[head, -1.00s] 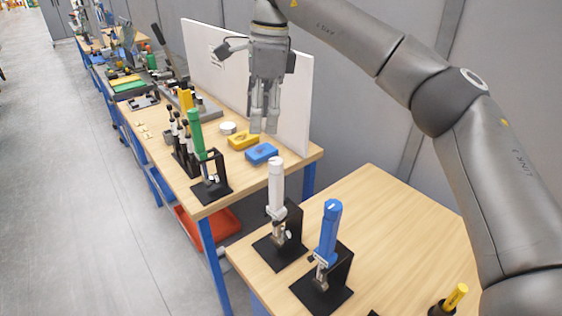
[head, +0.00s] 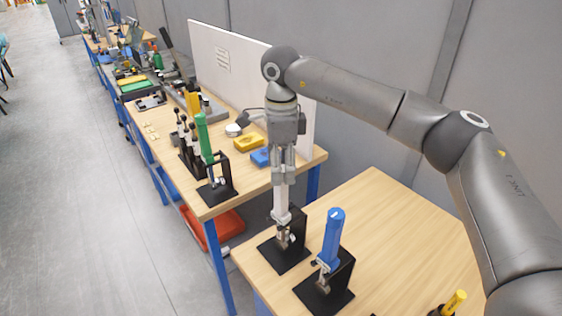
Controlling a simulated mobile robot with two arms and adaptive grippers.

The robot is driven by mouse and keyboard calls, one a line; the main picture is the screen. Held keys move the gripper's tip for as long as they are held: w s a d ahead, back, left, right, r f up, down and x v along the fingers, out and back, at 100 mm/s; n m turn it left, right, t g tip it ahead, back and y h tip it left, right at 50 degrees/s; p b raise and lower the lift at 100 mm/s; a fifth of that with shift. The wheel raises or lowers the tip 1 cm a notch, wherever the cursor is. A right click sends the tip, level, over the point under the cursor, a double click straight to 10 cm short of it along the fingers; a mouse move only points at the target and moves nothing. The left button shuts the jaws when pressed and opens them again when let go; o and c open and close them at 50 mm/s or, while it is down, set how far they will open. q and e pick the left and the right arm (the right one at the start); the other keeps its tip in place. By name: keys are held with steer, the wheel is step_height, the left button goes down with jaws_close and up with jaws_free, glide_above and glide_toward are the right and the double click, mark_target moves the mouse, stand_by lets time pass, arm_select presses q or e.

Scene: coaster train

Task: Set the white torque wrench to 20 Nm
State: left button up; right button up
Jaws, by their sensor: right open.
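The white torque wrench (head: 281,197) stands upright in a black stand (head: 285,253) on the near wooden table. My right gripper (head: 283,180) points straight down over its top, with its open fingers on either side of the white handle's upper end. The fingers hide the top of the handle, and I cannot tell whether they touch it. The scale on the wrench is too small to read. My left gripper is not in view.
A blue torque wrench (head: 332,238) stands in its own black stand close to the right. A green wrench (head: 203,138) stands on the farther table (head: 238,187). A yellow-handled tool (head: 454,301) is at the near edge. The right part of the near table (head: 400,225) is clear.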

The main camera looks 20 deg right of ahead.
steer(key=shift+f, duration=0.1)
steer(key=c, duration=1)
steer(key=shift+n, duration=0.3)
steer(key=n+b, duration=0.1)
steer(key=n, duration=0.1)
steer(key=shift+n+b, duration=0.3)
steer(key=shift+b, duration=0.05)
steer(key=shift+n+b, duration=0.45)
steer(key=shift+n, duration=1.75)
steer(key=o, duration=1)
